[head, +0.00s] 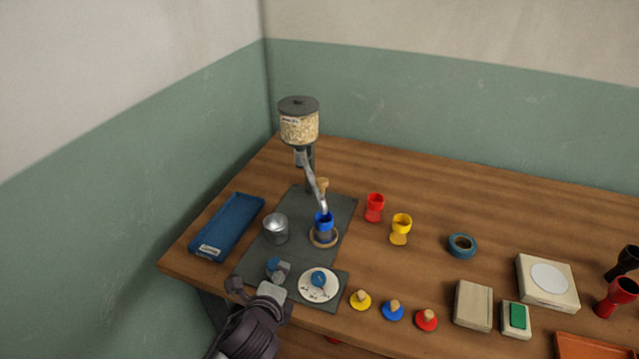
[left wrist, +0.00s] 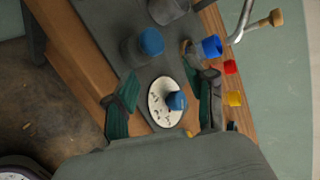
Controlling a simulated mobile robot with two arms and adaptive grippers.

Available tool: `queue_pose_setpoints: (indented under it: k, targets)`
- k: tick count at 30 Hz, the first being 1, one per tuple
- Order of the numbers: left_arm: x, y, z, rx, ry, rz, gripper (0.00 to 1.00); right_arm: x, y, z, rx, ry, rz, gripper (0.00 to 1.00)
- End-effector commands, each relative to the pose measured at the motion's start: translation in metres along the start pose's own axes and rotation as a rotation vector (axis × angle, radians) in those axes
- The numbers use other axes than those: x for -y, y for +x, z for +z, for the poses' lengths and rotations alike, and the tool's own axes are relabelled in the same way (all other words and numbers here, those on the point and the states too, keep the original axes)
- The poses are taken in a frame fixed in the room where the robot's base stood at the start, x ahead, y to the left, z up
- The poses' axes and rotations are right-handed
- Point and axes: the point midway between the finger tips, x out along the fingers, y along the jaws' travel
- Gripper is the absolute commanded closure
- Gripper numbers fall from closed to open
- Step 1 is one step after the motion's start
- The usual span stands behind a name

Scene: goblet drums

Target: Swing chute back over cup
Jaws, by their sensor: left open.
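The metal chute (head: 313,183) slopes down from the clear jar (head: 299,127) of grain on its stand. Its lower end is at the blue goblet (head: 324,219), which stands in a round wooden ring (head: 323,239). A wooden knob (head: 322,184) sits beside the chute; chute (left wrist: 243,22) and knob (left wrist: 272,19) also show in the left wrist view. The metal cup (head: 275,229) stands left of the goblet, apart from the chute's end. My left gripper (head: 258,288) is open and empty at the table's front, near the white dish (head: 319,287). My right gripper is out of view.
A blue-topped grey piece (head: 277,269) stands just beyond my left gripper. A blue case (head: 226,227) lies left. Red (head: 374,208) and yellow (head: 400,229) goblets stand right, with several knobbed discs (head: 393,310) along the front. The back right of the table is clear.

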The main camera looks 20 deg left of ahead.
Motion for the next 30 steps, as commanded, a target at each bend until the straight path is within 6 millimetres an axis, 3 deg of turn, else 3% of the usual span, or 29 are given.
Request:
queue_pose_setpoints:
  k: [3, 6, 9, 12, 20, 30]
  targets:
    - [0.053, 0.014, 0.002, 0.070, 0.421, -0.187, 0.45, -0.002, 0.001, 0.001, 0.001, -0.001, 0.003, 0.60]
    - [0.092, 0.017, 0.000, 0.161, 0.759, -0.318, 0.45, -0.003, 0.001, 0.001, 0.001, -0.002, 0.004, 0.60]
    - [0.120, 0.017, -0.003, 0.249, 1.013, -0.406, 0.45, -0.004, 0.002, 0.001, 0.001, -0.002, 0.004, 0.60]
    - [0.136, 0.015, -0.007, 0.312, 1.169, -0.453, 0.45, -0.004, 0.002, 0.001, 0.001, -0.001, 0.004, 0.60]
    - [0.153, 0.029, -0.008, 0.346, 1.249, -0.473, 0.45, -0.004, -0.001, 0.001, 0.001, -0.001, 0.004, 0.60]
    - [0.191, 0.089, -0.009, 0.344, 1.243, -0.472, 0.45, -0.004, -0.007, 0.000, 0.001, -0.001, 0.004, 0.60]
